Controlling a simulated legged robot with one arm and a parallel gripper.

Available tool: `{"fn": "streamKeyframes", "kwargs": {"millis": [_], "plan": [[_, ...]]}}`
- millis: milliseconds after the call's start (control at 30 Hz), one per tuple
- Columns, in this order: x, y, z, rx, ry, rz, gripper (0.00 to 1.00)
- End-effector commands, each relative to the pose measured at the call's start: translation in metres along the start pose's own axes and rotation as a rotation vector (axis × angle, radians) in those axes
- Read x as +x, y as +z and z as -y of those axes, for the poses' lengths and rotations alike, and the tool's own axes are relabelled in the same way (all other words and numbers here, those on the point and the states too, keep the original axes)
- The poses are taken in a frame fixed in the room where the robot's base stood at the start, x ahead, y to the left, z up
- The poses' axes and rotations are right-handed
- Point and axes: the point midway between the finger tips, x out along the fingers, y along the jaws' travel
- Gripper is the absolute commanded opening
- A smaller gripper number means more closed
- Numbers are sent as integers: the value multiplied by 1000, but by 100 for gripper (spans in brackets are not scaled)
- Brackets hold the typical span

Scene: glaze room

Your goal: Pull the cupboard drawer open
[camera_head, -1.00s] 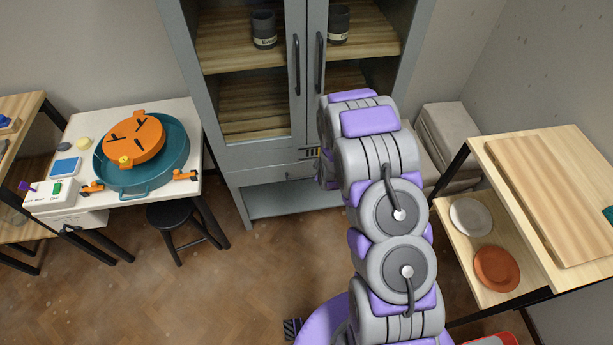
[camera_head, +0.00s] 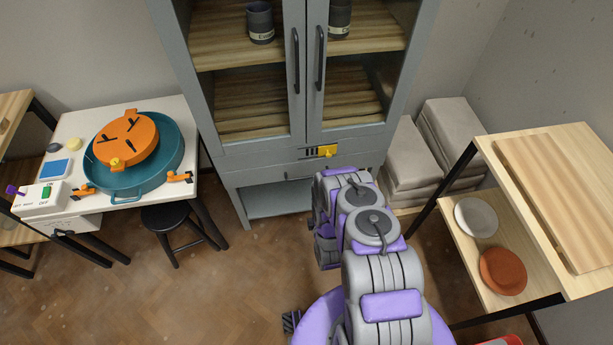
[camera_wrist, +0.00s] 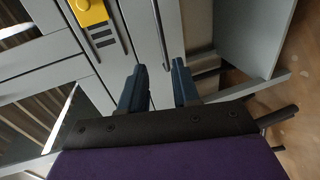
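The grey cupboard (camera_head: 228,150) stands at the back centre. Its drawer (camera_head: 262,180) is a low front under the glass doors and looks shut. The dark bar handle (camera_head: 296,177) is partly hidden behind my arm in the head view. In the wrist view the drawer front (camera_wrist: 140,25) is turned on its side, with the handle (camera_wrist: 160,32) running along it. My gripper (camera_wrist: 160,68) is open and empty, its two blue fingers apart. The handle's near end shows between the fingertips in the picture; I cannot tell whether they touch it. The gripper is hidden in the head view.
A yellow knob (camera_head: 327,151) sits beside a dark vent above the drawer. A black stool (camera_head: 170,218) and a wheel table (camera_head: 190,118) stand left. Grey stacked blocks (camera_head: 448,140) and a wooden table (camera_head: 530,155) stand right. Floor before the cupboard's left side is clear.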

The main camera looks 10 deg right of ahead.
Motion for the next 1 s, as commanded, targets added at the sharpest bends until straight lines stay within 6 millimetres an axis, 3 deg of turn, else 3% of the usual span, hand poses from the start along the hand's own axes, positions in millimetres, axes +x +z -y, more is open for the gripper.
{"fn": "streamKeyframes", "kwargs": {"millis": [167, 333, 1000], "plan": [[-9, -2, 9, -25, 29, 0, 31], [4, -2, 9, -27, 34, 0, 31], [127, -2, 6, -25, 33, 0, 31]]}}
